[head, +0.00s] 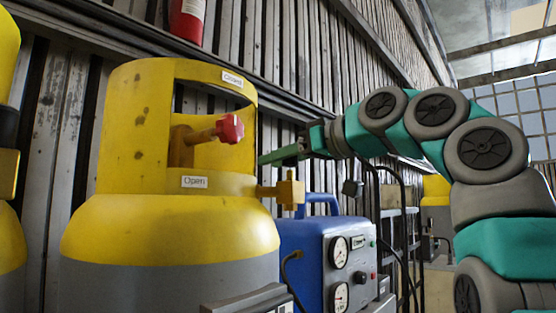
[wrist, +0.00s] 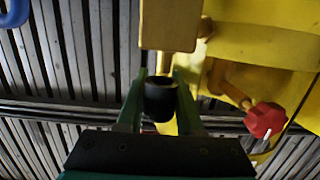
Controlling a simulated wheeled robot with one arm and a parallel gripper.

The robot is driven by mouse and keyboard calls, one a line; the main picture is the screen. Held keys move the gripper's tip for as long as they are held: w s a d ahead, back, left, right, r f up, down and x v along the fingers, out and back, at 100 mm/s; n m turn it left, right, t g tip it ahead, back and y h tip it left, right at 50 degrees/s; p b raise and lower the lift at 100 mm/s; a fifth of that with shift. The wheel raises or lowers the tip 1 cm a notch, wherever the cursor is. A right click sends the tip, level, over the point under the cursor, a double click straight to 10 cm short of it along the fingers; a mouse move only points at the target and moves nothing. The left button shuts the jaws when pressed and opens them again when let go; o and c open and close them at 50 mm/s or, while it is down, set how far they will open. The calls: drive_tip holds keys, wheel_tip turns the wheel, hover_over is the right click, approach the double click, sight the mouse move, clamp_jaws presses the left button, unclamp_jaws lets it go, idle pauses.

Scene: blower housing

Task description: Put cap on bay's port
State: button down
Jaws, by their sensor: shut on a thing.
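My gripper (head: 264,159) (wrist: 160,80) is shut on a small black cap (wrist: 161,98), held between its two green fingers in the wrist view. In the head view the cap is not distinguishable. A brass-yellow port fitting (head: 283,191) sticks out from the right side of the yellow and grey cylinder (head: 170,228). In the head view my fingers are above and slightly left of it. In the wrist view the fitting (wrist: 170,25) is just beyond the cap; I cannot tell whether they touch.
A red valve knob (head: 229,129) (wrist: 266,120) sits inside the cylinder's yellow collar (head: 125,115), labelled Open and Closed. A blue machine with gauges (head: 312,247) stands right of the cylinder. A ribbed wall (head: 290,60) is behind. Another yellow tank (head: 8,220) is at far left.

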drive_tip(key=shift+f+b, duration=1.2)
drive_tip(key=shift+f, duration=0.1)
drive_tip(key=shift+c, duration=2.4)
unclamp_jaws()
drive_tip(key=shift+s+r, duration=0.1)
drive_tip(key=shift+s, duration=0.05)
drive_tip(key=v, duration=0.7)
drive_tip(key=shift+d, duration=0.4)
